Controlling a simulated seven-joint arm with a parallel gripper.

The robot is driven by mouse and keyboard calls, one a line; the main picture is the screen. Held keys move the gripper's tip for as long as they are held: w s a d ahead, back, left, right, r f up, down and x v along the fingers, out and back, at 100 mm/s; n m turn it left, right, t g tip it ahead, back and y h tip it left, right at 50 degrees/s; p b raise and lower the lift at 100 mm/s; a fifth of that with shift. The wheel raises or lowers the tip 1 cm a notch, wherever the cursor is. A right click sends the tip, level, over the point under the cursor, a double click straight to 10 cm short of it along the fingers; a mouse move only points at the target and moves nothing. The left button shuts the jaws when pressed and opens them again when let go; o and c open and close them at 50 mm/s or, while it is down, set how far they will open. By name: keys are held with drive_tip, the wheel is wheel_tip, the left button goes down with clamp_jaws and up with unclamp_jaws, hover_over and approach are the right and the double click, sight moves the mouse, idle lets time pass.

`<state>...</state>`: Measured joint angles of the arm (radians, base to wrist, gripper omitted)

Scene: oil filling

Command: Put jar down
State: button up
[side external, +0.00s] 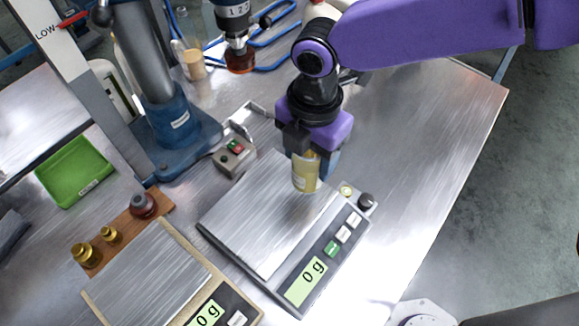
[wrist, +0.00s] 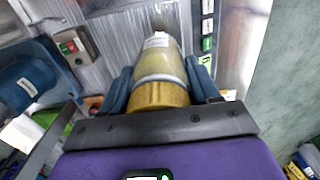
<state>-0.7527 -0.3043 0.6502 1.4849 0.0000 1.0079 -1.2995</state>
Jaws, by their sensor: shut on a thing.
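The jar (side external: 306,174) holds yellowish contents and has a gold lid. My gripper (side external: 312,160) is shut on it above the back right part of a grey scale (side external: 265,225). The scale's display reads 0 g. In the wrist view the jar (wrist: 160,65) lies between the two blue fingers of my gripper (wrist: 160,85), with its gold lid nearest the camera. The jar looks roughly upright in the side view. Whether its base touches the scale plate is hard to tell, though the zero reading shows no load.
A second, beige scale (side external: 227,303) stands at the front left, also reading 0. A wooden strip with brass weights (side external: 87,255) and a dark red knob-like weight (side external: 143,205) lies behind it. A control box (side external: 235,157), blue stand (side external: 182,135) and green tray (side external: 75,172) are left. The right tabletop is clear.

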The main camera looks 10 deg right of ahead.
drive_tip(key=shift+w+a+f, duration=0.3)
drive_tip(key=shift+a+f, duration=0.2)
drive_tip(key=shift+f, duration=0.7)
drive_tip(key=shift+w+a+f, duration=0.35)
drive_tip(key=shift+a+f, duration=0.1)
drive_tip(key=shift+f, duration=0.7)
drive_tip(key=shift+w+a+f, duration=0.3)
drive_tip(key=shift+a+f, duration=0.2)
drive_tip(key=shift+f, duration=0.7)
drive_tip(key=shift+f, duration=0.15)
drive_tip(key=o, duration=1.1)
drive_tip(key=shift+o, duration=0.2)
wheel_tip(320, 180, up, 12)
drive_tip(key=shift+r, duration=0.2)
drive_tip(key=shift+d, duration=0.1)
